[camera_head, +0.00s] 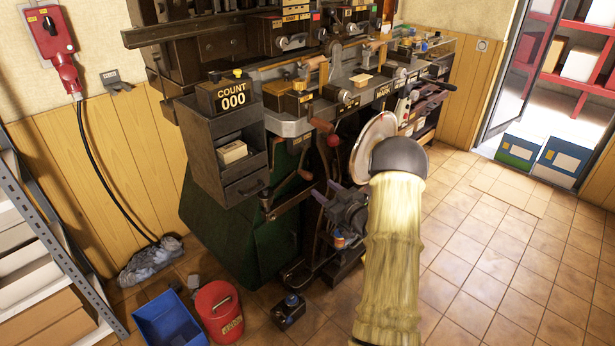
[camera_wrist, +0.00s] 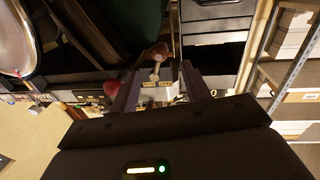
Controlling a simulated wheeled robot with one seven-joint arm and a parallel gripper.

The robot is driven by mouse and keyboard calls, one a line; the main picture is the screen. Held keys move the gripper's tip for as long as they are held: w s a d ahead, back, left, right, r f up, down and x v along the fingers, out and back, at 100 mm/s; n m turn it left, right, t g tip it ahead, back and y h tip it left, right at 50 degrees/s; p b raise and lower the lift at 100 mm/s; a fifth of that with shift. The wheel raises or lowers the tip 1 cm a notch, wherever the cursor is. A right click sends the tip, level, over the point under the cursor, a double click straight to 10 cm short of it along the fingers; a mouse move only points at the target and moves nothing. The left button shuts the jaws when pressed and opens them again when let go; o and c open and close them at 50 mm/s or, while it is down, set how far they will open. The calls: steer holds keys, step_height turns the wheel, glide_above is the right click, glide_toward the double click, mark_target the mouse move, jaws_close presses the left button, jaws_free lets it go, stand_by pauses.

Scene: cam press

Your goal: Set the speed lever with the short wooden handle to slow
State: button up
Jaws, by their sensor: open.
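My gripper (camera_head: 325,190) is low at the front of the press in the head view, partly hidden by my arm. In the wrist view my gripper (camera_wrist: 162,68) is open, with its two purple-grey fingers apart. A small lever with a short brown handle (camera_wrist: 157,49) and a pale metal joint shows between and just beyond the fingertips; I cannot tell whether they touch. Two small yellow labels (camera_wrist: 157,83) lie by its base, too small to read. In the head view a short wooden handle (camera_head: 305,174) shows just left of the fingers; it seems to be the same lever.
A red ball knob (camera_head: 333,140) hangs above my gripper; it also shows beside one finger in the wrist view (camera_wrist: 111,87). A handwheel (camera_head: 372,140) is close to my wrist. The floor at right is clear.

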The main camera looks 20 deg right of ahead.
mark_target(311, 179)
steer(key=x, duration=0.9)
steer(key=shift+w, duration=0.15)
steer(key=shift+c, duration=0.5)
jaws_close()
